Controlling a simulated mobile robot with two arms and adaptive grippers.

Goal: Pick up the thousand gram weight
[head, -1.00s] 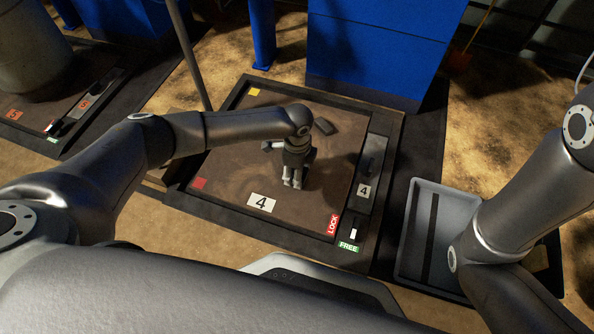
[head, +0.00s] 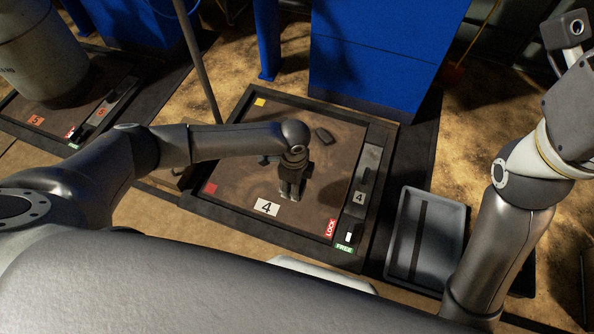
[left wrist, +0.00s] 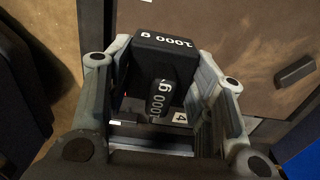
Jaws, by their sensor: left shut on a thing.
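The thousand gram weight (left wrist: 165,58) is a black block with a narrower grip part, both marked "1000 g" in white. In the left wrist view it sits between the two grey fingers of my left gripper (left wrist: 163,85), which is shut on it. In the head view my left gripper (head: 290,188) points down over the brown plate of scale 4 (head: 240,160). The weight cannot be made out there, and I cannot tell whether it touches the plate. My right arm is at the right edge; its gripper does not show.
A small dark block (head: 325,136) lies on the scale plate behind my left gripper. A strip with LOCK and FREE labels (head: 345,246) runs along the plate's right side. A grey tray (head: 458,212) stands to the right. A blue cabinet (head: 375,70) and a pole (head: 195,60) stand behind.

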